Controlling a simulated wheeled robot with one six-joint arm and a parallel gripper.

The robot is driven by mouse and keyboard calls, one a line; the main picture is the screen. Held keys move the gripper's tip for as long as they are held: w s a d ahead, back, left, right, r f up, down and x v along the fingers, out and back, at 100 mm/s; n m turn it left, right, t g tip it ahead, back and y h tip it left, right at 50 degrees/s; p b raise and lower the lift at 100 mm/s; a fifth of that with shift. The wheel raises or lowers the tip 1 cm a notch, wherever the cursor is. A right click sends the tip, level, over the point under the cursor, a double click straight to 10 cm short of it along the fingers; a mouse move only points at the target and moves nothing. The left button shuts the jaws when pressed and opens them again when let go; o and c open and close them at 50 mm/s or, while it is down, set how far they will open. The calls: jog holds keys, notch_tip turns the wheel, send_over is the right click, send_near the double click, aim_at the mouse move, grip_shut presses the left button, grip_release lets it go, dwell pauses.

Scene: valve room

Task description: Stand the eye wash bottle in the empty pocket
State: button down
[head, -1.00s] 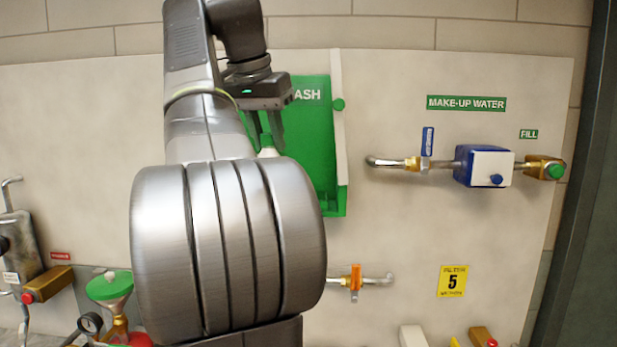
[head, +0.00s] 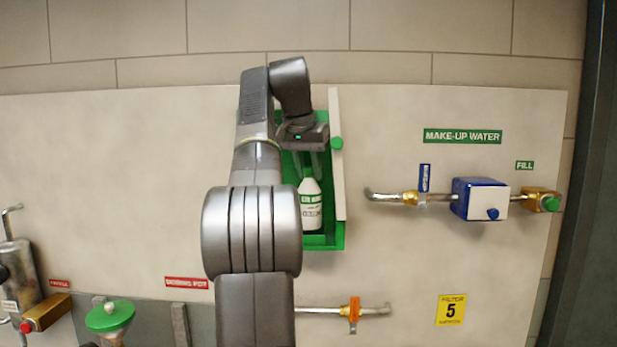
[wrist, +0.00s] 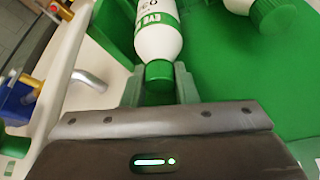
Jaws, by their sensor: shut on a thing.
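The eye wash bottle (head: 311,207) is white with a green label and hangs roughly upright in front of the green eye wash station (head: 325,241). My gripper (head: 312,165) is shut on its neck end from above. In the wrist view my gripper (wrist: 160,88) has a finger on each side of the bottle's green cap (wrist: 159,74), and the white body (wrist: 157,38) extends beyond. A second bottle (wrist: 262,12) with a green cap shows at the top right of the wrist view. I cannot make out the empty pocket; my arm hides the station's left part.
The station's white open door edge (head: 338,165) with a green knob stands just right of the bottle. Make-up water piping with a blue valve box (head: 479,199) is farther right. An orange-handled valve (head: 354,314) is below. The wall between is clear.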

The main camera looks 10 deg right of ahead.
jog(key=shift+f, duration=1.25)
jog(key=c, duration=1.1)
grip_release()
jog(key=shift+r, duration=0.1)
jog(key=v, duration=0.4)
jog(key=shift+s+a+r, duration=0.15)
jog(key=shift+r, duration=0.15)
jog(key=s+a+b, duration=0.3)
jog(key=s+a, duration=0.3)
jog(key=s, duration=0.4)
jog(key=shift+a, duration=0.4)
